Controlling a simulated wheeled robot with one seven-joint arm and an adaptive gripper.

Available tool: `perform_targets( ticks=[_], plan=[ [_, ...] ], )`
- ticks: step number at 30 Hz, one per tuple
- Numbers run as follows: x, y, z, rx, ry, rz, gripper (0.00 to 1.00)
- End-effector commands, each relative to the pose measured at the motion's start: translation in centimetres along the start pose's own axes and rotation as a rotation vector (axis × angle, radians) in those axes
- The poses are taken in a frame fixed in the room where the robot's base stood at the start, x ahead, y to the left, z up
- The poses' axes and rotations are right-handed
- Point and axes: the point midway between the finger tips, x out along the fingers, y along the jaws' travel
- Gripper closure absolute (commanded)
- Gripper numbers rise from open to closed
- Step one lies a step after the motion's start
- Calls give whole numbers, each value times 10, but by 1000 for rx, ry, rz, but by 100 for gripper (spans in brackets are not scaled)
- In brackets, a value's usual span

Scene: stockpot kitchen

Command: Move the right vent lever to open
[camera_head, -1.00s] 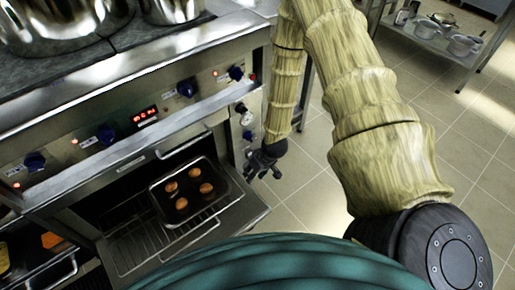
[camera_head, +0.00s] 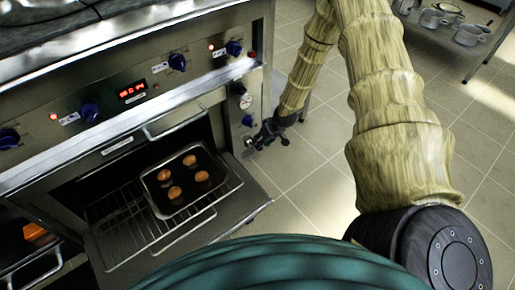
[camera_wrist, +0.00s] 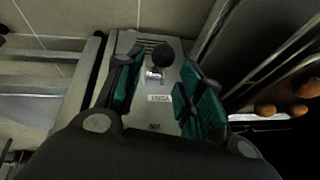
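The vent lever (camera_wrist: 161,57) shows in the wrist view as a short metal stem with a black ball knob, on a grey metal panel (camera_wrist: 158,112) with small labels. My gripper (camera_wrist: 160,92) has teal finger pads and is open. The lever lies in the gap between the fingers in the picture, towards their far ends; I see no contact. In the head view my gripper (camera_head: 256,141) is at the narrow panel (camera_head: 232,125) right of the oven opening, where it mostly hides the lever. I cannot tell the lever's setting.
The oven door (camera_head: 235,212) is folded down left of my gripper. A dark tray (camera_head: 159,205) with several brown baked pieces sits on the oven rack (camera_head: 118,235). Blue knobs (camera_head: 177,62) line the front above. Tiled floor (camera_head: 320,160) is free at the right.

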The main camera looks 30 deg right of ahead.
Motion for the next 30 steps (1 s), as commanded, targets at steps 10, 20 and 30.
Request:
perform_targets(
  ticks=[10, 20, 30],
  plan=[
    [53, 0, 1, -1, -1, 0, 62],
    [65, -1, 0, 0, -1, -1, 62],
    [65, -1, 0, 0, 0, 0, 90]
  ],
)
